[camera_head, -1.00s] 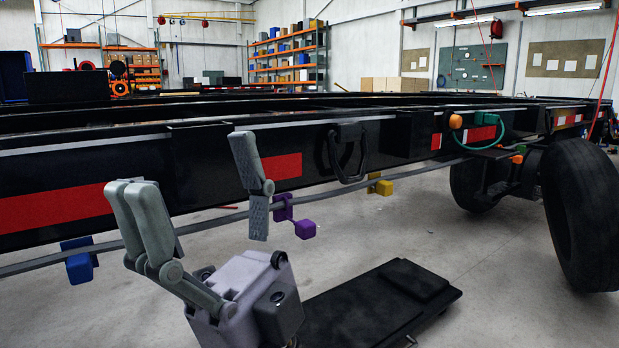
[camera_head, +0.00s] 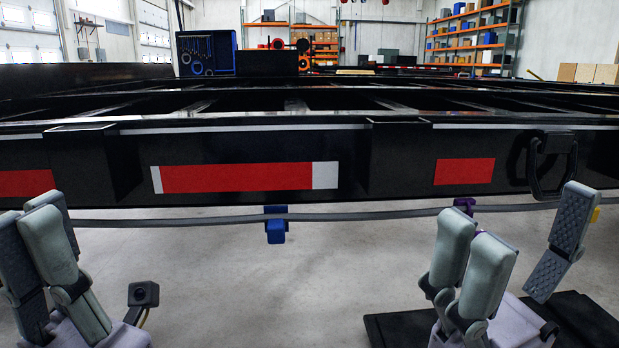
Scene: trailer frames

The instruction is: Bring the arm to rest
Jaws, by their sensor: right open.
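My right gripper (camera_head: 525,222) shows at the lower right, with two fingers on its left side and one on its right, spread wide apart. Nothing is between the fingers, and they point up below the black trailer frame (camera_head: 400,165). My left gripper (camera_head: 44,222) is at the lower left edge, its fingers also pointing up. Its fingers overlap and it is partly cut off, so I cannot tell its opening. I see nothing held in it.
A grey cable (camera_head: 350,216) runs along under the trailer beam. A blue clip (camera_head: 276,230) and a purple clip (camera_head: 465,205) sit on it. A black handle-shaped loop (camera_head: 537,170) hangs on the beam.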

